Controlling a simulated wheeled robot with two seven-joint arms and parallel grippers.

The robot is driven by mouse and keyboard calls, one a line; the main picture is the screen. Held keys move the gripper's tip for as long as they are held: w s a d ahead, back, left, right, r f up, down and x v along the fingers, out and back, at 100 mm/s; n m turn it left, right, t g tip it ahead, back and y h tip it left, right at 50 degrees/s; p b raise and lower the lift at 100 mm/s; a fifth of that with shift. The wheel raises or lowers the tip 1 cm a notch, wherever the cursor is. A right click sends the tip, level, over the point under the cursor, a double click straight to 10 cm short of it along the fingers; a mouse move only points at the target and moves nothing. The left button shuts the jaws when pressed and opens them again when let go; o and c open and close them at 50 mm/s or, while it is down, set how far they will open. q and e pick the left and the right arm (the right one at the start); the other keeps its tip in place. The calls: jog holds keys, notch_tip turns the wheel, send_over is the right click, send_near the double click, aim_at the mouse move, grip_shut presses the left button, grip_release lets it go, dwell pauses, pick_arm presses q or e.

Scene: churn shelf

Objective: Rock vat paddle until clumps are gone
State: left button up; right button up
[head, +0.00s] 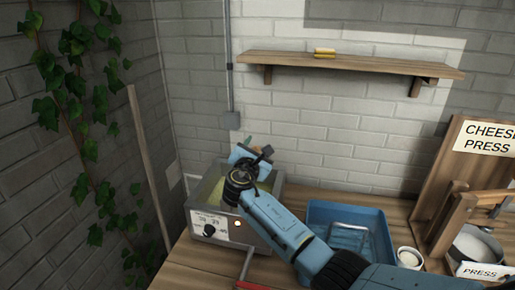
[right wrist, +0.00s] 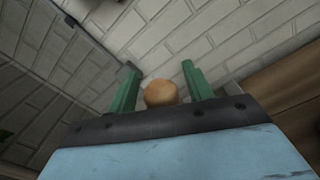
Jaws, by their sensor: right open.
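The vat (head: 262,240) is a grey box on the wooden bench, with a dial and a white label on its front. Pale yellow contents (head: 207,188) show at its left side; clumps cannot be made out. My right arm crosses the vat, and my right gripper (head: 255,147) is over its back part. In the right wrist view its green fingers stand apart, open, with a round wooden knob (right wrist: 160,94) between them and gaps on both sides. The knob looks like the paddle's handle end; the rest of the paddle is hidden. My left gripper is out of view.
A blue tray (head: 376,213) with a wire rack stands right of the vat, beside a small white cup (head: 408,257). A wooden cheese press (head: 445,205) is at far right. A shelf (head: 350,64) hangs above; ivy (head: 75,110) covers the left wall.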

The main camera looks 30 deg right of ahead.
jog(key=v, duration=1.3)
jog(key=shift+s, duration=0.2)
jog(key=shift+a, duration=0.1)
